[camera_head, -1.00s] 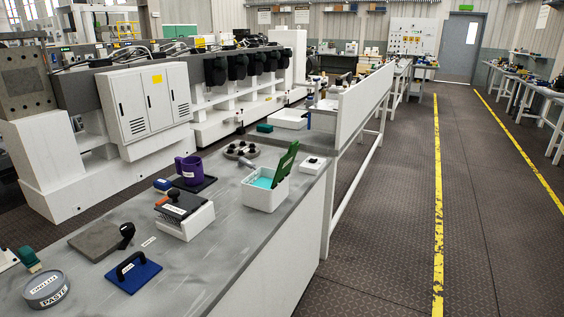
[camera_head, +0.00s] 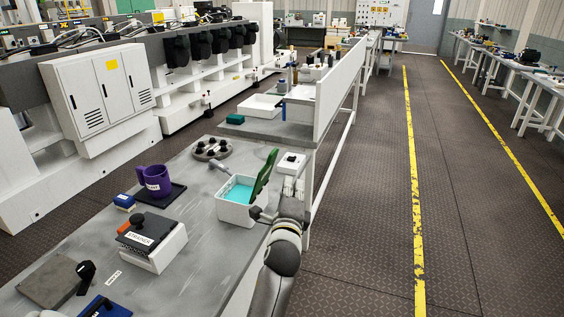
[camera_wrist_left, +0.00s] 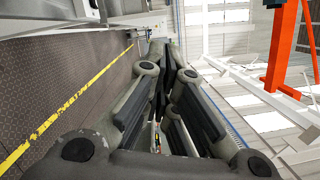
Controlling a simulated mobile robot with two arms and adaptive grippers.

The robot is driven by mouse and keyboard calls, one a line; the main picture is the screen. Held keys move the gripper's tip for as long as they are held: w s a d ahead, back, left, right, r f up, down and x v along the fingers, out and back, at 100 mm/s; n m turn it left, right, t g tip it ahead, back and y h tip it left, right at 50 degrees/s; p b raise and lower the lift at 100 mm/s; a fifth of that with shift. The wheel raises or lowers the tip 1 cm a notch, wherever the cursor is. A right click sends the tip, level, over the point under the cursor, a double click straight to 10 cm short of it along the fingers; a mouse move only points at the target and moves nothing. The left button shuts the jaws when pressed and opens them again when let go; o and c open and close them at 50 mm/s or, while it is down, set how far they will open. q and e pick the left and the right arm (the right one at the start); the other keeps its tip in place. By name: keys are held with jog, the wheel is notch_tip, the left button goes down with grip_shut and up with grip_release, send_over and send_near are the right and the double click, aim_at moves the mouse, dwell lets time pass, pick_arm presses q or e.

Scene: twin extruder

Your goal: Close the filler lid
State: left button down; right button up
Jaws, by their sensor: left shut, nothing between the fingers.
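The filler box (camera_head: 236,211) is a white open-topped tub with turquoise contents near the right edge of the grey bench. Its green lid (camera_head: 264,172) stands raised and tilted at the tub's right side. The filler box is not clear in that view.
A black-topped white box (camera_head: 152,246), a purple mug (camera_head: 155,181) and a round tray with black knobs (camera_head: 212,149) stand left of the tub. A small white box (camera_head: 291,163) sits behind the lid. The aisle floor at right is clear.

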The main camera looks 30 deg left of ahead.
aim_at(266, 172)
pick_arm(q)
jog(key=w+a+r+p, duration=0.1)
jog(key=w+a+p, duration=0.2)
jog(key=w+a, duration=0.3)
jog(key=shift+a+r, duration=0.4)
jog(key=shift+a, duration=0.1)
pick_arm(e)
jog(key=r, duration=0.1)
jog(key=w+r, duration=0.1)
jog(key=a+r, duration=0.1)
jog(key=shift+w+a+r, duration=0.1)
jog(key=shift+w+r, duration=0.05)
jog(key=shift+r, duration=0.2)
pick_arm(q)
jog(key=shift+a+p, duration=0.1)
jog(key=shift+p, duration=0.2)
